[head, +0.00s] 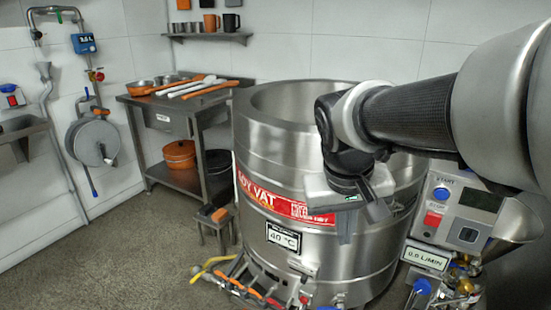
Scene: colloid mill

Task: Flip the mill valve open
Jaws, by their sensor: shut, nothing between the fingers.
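The colloid mill (414,228) stands at the right, beside the steel soy vat. Its panel has a blue START button, a red STOP button and a dark screen. A steel funnel (512,226) is at its right. Small valve fittings (458,280) crowd its lower part, with a blue knob (422,286) and a red part; which one is the mill valve, and its position, I cannot tell. My gripper (345,238) is shut and empty, pointing down in front of the vat, left of the mill and apart from its fittings.
The soy vat (262,165) fills the middle, its label reading 40 °C. Hoses and orange-handled valves (240,285) run along its base. A low stool (212,222) and a steel table (160,112) stand left. The floor at left is clear.

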